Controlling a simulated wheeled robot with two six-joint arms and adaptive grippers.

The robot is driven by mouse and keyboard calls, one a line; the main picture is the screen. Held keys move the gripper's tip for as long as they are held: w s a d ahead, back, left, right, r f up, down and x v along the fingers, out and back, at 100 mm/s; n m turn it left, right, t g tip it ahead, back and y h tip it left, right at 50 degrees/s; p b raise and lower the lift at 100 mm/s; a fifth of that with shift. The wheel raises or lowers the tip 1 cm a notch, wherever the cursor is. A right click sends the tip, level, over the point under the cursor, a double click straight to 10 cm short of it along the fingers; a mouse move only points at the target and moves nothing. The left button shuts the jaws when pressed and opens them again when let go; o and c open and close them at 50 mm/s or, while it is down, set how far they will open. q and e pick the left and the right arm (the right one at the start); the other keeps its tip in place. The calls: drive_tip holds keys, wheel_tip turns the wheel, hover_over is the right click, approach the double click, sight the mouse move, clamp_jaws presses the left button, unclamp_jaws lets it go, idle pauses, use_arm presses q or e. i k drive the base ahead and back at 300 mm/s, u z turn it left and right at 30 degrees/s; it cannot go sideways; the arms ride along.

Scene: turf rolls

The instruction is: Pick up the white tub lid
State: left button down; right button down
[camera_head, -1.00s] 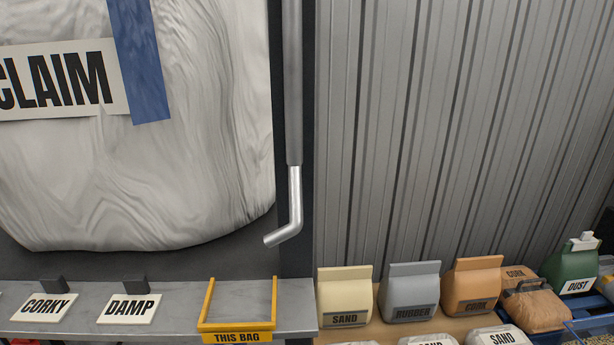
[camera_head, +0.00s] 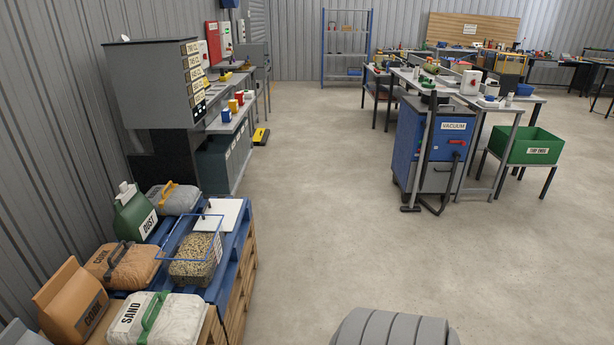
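A flat white square piece (camera_head: 222,215) with a small dark knob lies on the blue pallet at the left. It looks like the white tub lid, but I cannot be certain. Its near left part is partly behind a clear blue-rimmed tub (camera_head: 186,218), which stands around or over a bag of speckled granules (camera_head: 196,258). Neither of my grippers is in view.
Bags marked SAND (camera_head: 180,318) and CORK (camera_head: 72,300) and a green DUST container (camera_head: 134,212) crowd the left. A blue VACUUM unit (camera_head: 425,150) and a green crate (camera_head: 528,146) stand right. The middle floor is clear.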

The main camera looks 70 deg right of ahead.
sight(230, 209)
drive_tip(key=z, duration=1.2)
drive_tip(key=k, duration=0.3)
drive_tip(key=z, duration=1.45)
drive_tip(key=i, duration=2.5)
drive_tip(key=u, duration=0.15)
drive_tip(key=i, duration=2.25)
drive_tip(key=u, duration=0.5)
drive_tip(key=i, duration=1.15)
drive_tip(key=u, duration=0.85)
drive_tip(key=i, duration=0.75)
drive_tip(key=u, duration=0.8)
